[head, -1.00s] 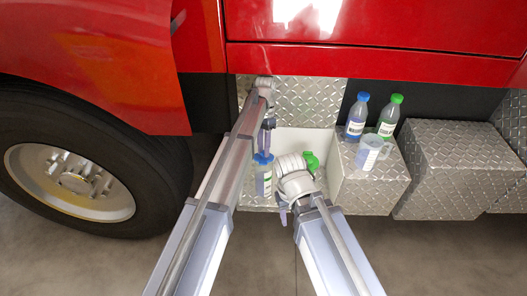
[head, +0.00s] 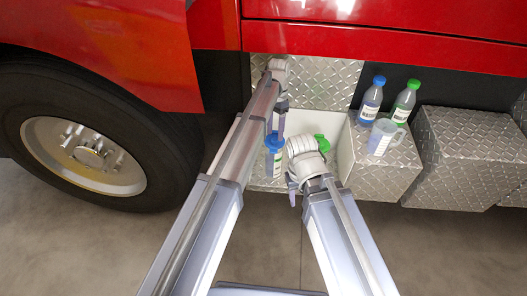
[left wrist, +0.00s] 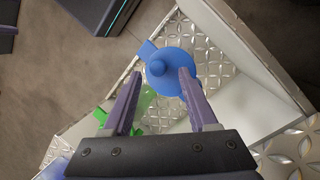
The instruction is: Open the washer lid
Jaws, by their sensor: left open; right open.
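An open-topped compartment (head: 341,150) with pale walls and diamond-plate metal holds a blue-capped container and a green-capped one. The blue cap (head: 274,141) is at the left; the green cap (head: 322,143) is at the right. No readable marking shows which is the washer lid. My left gripper (head: 277,128) is open just above the blue cap. In the left wrist view the round blue cap (left wrist: 168,70) lies near the open fingertips, the right finger overlapping its edge; contact is unclear. My right gripper (head: 291,193) is open at the compartment's front, partly hidden by its wrist.
A blue-capped bottle (head: 370,101), a green-capped bottle (head: 403,103) and a clear jug (head: 382,138) stand on the diamond-plate box to the right. The red vehicle body (head: 380,30) overhangs behind. A large wheel (head: 92,155) is at the left.

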